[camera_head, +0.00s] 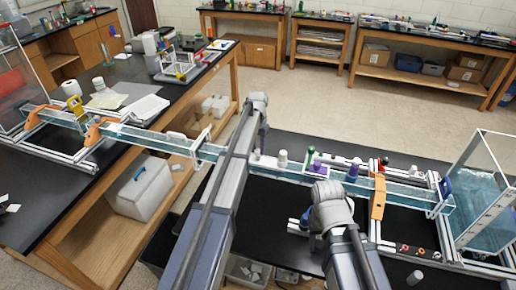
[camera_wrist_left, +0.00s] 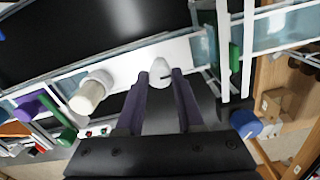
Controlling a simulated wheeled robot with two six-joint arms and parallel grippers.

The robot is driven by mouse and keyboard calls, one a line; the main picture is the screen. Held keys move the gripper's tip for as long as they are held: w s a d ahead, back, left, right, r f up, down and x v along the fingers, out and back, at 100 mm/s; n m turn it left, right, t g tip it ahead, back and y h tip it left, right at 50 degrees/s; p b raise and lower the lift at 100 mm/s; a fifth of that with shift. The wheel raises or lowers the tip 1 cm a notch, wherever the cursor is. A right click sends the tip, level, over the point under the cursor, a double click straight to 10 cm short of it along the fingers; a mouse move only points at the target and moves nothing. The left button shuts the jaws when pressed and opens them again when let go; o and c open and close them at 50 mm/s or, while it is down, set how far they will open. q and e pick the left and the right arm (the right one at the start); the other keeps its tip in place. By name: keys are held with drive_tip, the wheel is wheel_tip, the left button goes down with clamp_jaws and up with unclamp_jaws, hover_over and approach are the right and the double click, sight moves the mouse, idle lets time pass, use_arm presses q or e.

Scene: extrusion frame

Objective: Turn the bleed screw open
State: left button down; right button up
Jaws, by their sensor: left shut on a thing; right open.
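A long clear water channel (camera_head: 405,191) runs across the dark bench, with a pale plate on its left part. The bleed screw (camera_wrist_left: 160,72) is a small white rounded head with a dark slot, set on the plate. My left gripper (camera_wrist_left: 161,78) is shut on it, with one purple finger on each side; it also shows small in the head view (camera_head: 262,142). A taller cream cylinder (camera_wrist_left: 91,92) stands beside it, apart from the fingers; it also shows in the head view (camera_head: 282,158). My right gripper (camera_head: 310,226) is open, mostly hidden under its wrist.
A green-topped fitting (camera_head: 310,156) and a purple fitting (camera_head: 316,167) stand along the channel to the right. An orange clamp (camera_head: 378,196) straddles the channel further right. A clear tank (camera_head: 488,205) is at its right end. The dark bench top behind the channel is largely free.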

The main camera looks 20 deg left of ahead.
use_arm(q)
drive_tip(key=n, duration=0.6)
drive_tip(key=shift+n, duration=2.6)
drive_tip(key=c, duration=0.5)
unclamp_jaws()
drive_tip(key=shift+c, duration=0.2)
